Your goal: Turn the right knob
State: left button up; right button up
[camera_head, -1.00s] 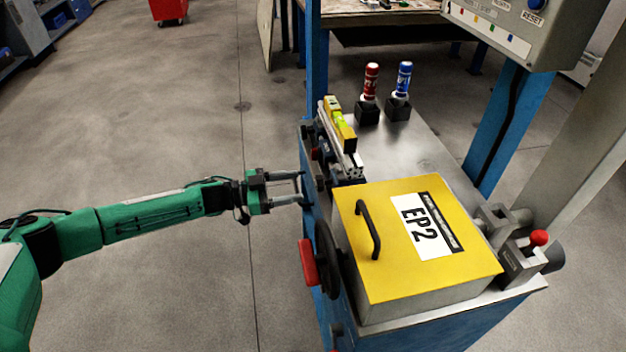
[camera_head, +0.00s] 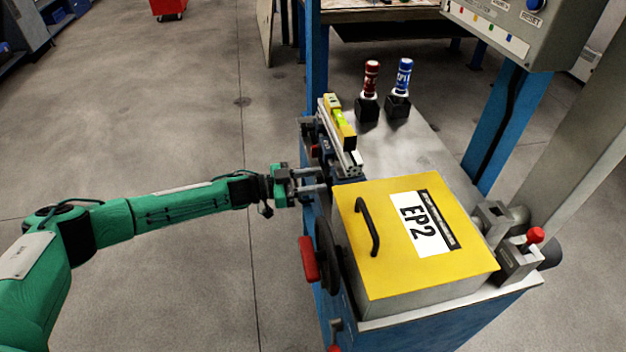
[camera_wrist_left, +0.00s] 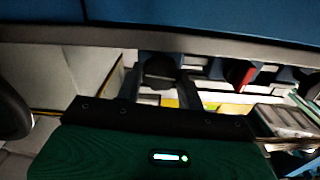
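My left gripper (camera_head: 322,181) is at the left side of the blue cabinet, beside the level-topped rail and above the handwheel. In the left wrist view its fingers stand apart on either side of a dark round knob (camera_wrist_left: 160,68). A small gap seems to show between fingers and knob; contact is not clear. In the head view the gripper and cabinet edge mostly hide this knob. I cannot tell for certain that it is the right knob. Another knob (camera_wrist_left: 237,75) with a red part shows farther right in the wrist view. My right gripper is not in view.
A black handwheel with a red handle (camera_head: 308,260) sticks out just below the gripper. A yellow EP2 box (camera_head: 385,265) stands on the cabinet top (camera_head: 425,150). Red (camera_head: 371,80) and blue (camera_head: 403,78) cylinders stand behind. The floor at left is open.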

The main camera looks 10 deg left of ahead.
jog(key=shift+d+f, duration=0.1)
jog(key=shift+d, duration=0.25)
pick_arm(q)
jog(key=shift+m, duration=0.3)
jog(key=m+b, duration=0.2)
jog(key=m, duration=0.4)
jog(key=shift+s+b, duration=0.1)
jog(key=shift+b, duration=0.2)
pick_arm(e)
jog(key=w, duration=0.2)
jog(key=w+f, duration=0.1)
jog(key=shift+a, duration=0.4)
pick_arm(q)
jog(key=shift+m, duration=0.3)
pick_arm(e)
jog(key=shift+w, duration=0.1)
